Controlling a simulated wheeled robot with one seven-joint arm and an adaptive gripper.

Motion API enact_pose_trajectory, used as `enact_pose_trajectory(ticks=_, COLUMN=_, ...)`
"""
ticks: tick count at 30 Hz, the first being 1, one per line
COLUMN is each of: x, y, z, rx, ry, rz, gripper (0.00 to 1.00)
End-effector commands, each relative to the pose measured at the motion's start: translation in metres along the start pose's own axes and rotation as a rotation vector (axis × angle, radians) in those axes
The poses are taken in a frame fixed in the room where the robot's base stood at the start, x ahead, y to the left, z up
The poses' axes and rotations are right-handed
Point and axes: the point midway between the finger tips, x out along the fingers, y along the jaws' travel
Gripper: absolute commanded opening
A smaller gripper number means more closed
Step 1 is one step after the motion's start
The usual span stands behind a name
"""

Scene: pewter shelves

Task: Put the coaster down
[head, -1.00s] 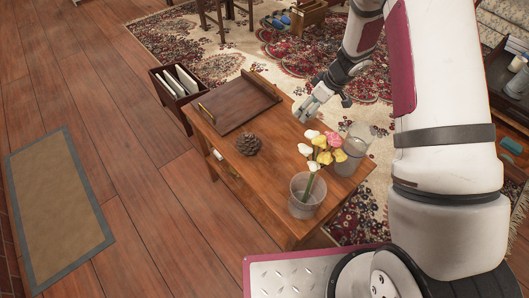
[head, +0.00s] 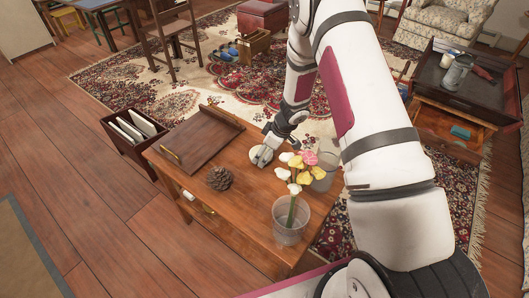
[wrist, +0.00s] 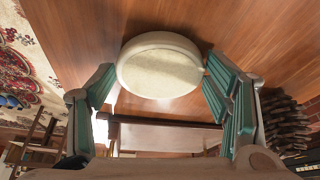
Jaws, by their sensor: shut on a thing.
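The coaster (head: 261,156) is a round, pale cream disc with a thick rim. It is at the wooden table (head: 238,235), between the pinecone and the flowers. My gripper (head: 269,144) is shut on it, and the wrist view shows the coaster (wrist: 160,70) between the green-padded fingers of my gripper (wrist: 158,80). The coaster is low over the tabletop; I cannot tell whether it touches the wood.
A brown tray (head: 190,152) lies at the table's far left, with a pinecone (head: 219,178) nearer. A clear vase (head: 291,222) of flowers and a glass jar (head: 324,172) stand to the right. Bare wood surrounds the pinecone. A magazine box (head: 135,150) stands left of the table.

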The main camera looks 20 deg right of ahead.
Motion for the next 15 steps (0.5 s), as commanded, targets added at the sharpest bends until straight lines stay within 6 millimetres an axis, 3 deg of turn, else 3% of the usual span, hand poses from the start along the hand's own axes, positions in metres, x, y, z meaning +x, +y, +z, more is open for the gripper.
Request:
enact_pose_trajectory(ticks=10, x=0.0028, y=0.0004, z=0.0006, rx=0.000, ry=0.001, rz=0.001, gripper=0.43)
enact_pose_trajectory(ticks=11, x=0.0030, y=0.0004, z=0.0008, rx=0.000, ry=0.001, rz=0.001, gripper=0.73)
enact_pose_trajectory(ticks=13, x=0.0025, y=0.0004, z=0.0005, rx=0.000, ry=0.001, rz=0.001, gripper=0.89)
enact_pose_trajectory(ticks=15, x=0.0024, y=0.0004, z=0.0005, rx=0.000, ry=0.001, rz=0.001, gripper=0.91)
